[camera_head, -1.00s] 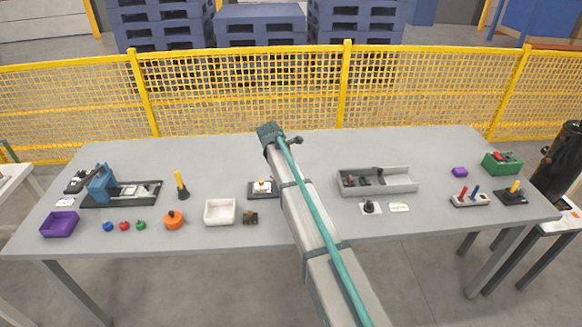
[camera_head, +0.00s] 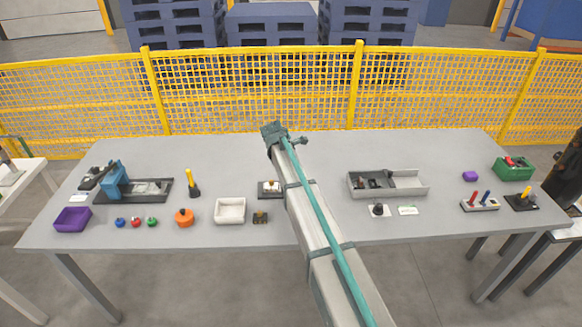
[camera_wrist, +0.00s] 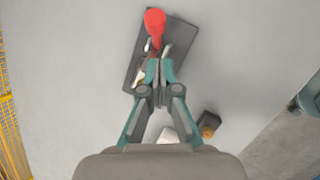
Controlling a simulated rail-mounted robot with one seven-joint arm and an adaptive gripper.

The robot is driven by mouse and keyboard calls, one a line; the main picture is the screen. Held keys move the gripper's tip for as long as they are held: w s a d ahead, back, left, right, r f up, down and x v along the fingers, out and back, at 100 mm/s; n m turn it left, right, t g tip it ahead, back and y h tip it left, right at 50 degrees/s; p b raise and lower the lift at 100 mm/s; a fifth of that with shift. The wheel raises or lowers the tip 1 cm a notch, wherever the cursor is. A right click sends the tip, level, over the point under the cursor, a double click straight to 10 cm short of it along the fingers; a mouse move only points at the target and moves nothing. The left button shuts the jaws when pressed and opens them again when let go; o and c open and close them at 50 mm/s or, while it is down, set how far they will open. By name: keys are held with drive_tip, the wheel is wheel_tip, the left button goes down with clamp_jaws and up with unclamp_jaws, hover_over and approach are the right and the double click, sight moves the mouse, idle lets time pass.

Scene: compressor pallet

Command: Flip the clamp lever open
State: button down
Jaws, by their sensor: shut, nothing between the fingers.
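The clamp (camera_wrist: 180,58) shows in the wrist view as a dark base plate with metal parts and a lever with a red handle (camera_wrist: 155,20). The handle points towards the top of the picture. My gripper (camera_wrist: 159,70) is shut and empty, with its fingertips over the lower part of the clamp, below the red handle in the picture. I cannot tell whether the fingertips touch the lever. In the head view, part of the clamp's base (camera_head: 268,189) shows beside my arm, which hides the rest, including the red handle.
A small dark block with an orange-brown top (camera_wrist: 209,124) stands near the clamp. A white tray (camera_head: 230,211) is to its left in the head view. A grey open box (camera_head: 405,184) stands right of my arm. A yellow mesh fence (camera_head: 250,95) runs behind the table (camera_head: 230,155).

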drive_tip(key=b+v, duration=0.3)
drive_tip(key=v, duration=0.7)
drive_tip(key=shift+r+b, duration=0.2)
drive_tip(key=shift+b, duration=0.2)
drive_tip(key=shift+d, duration=0.1)
